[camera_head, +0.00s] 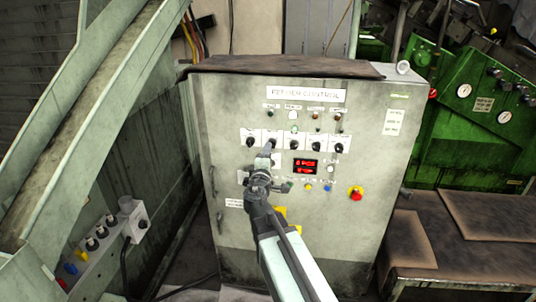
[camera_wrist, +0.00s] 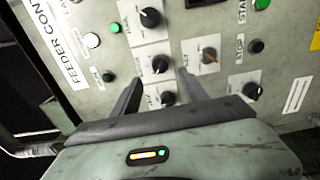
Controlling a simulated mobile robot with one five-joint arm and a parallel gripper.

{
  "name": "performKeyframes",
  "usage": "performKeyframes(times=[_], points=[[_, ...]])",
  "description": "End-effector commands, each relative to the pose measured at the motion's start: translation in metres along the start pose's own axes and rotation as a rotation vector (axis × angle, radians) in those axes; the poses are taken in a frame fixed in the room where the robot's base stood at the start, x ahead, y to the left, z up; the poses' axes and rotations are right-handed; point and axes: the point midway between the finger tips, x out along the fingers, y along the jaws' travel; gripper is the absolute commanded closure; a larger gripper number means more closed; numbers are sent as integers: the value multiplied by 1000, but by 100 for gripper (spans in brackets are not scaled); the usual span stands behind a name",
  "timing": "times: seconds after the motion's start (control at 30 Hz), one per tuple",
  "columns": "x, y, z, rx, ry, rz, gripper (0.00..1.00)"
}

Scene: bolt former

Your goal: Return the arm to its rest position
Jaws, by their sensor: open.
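My arm reaches up from the bottom of the head view to the front of the grey feeder control cabinet (camera_head: 340,215). My gripper (camera_head: 268,150) is in front of the panel, just below the row of black selector knobs. In the wrist view my gripper (camera_wrist: 159,78) is open, with its two dark fingers apart and nothing held between them. A black knob (camera_wrist: 160,64) shows between the fingertips and another knob (camera_wrist: 167,98) lies behind the gap. I cannot tell whether the fingers touch the panel.
The panel carries a red display (camera_head: 305,167) and a red emergency button (camera_head: 356,193). A sloping metal chute (camera_head: 95,115) stands close on the left, with a small switch box (camera_head: 105,240) below. Green machinery (camera_head: 470,110) and a brown-topped bench (camera_head: 480,220) are at right.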

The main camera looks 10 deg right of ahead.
Motion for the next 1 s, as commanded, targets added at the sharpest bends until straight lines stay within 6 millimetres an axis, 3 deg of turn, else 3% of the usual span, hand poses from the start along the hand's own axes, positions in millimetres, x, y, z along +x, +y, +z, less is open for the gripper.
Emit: performKeyframes(times=[0.37,0.47,0.57,0.73,0.83,0.9,1.0], points=[[-4,0,0,0,-3,0,48],[2,4,18,0,-27,0,48],[5,-4,54,89,-89,-47,48],[-11,-60,124,399,-329,-246,48],[-41,-110,151,598,-502,-430,48],[-75,-150,156,742,-629,-607,48],[-136,-198,136,903,-781,-897,48]])
